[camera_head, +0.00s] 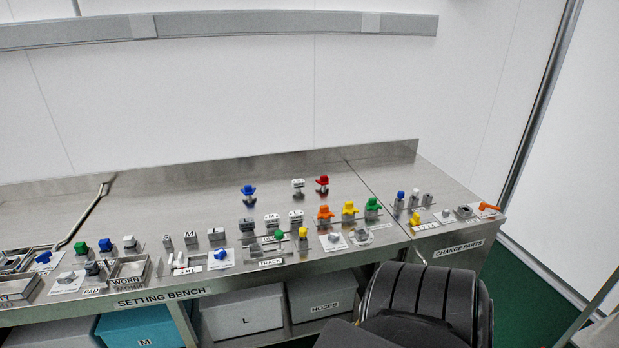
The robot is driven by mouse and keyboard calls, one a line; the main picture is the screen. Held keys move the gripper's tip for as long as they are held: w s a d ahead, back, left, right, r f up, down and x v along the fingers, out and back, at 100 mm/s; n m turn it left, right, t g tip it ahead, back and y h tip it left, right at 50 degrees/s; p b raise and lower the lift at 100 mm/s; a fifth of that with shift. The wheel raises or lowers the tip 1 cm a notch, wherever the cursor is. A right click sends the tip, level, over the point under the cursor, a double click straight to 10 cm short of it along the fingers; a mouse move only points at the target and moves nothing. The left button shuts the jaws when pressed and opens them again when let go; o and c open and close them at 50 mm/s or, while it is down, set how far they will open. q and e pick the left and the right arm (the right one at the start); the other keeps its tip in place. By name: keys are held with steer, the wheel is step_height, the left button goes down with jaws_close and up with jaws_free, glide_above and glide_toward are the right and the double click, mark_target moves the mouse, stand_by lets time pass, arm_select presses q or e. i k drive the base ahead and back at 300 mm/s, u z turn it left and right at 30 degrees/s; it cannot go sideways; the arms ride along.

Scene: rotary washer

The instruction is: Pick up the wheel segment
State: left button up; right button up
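I cannot pick out the wheel segment with certainty; the many parts on the steel setting bench (140,212) are small in this view. Colored knob-like parts stand there: orange (324,213), yellow (348,209), green (372,205), blue (248,191) and red (322,182). Small grey pieces (334,237) lie on white cards near the front edge. On the change parts section at right are an orange-handled part (488,207) and grey pieces (464,211). Neither of my grippers is in view.
A large black ribbed shape (420,296) fills the lower right, in front of the bench; I cannot tell what it is. Bins stand beneath: teal (140,326), grey L (243,313), hoses (321,298). Shallow trays (130,270) sit at left. The bench's back strip is mostly clear.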

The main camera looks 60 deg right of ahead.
mark_target(324, 213)
steer(key=z, duration=0.65)
steer(key=i, duration=0.9)
steer(key=z, duration=0.85)
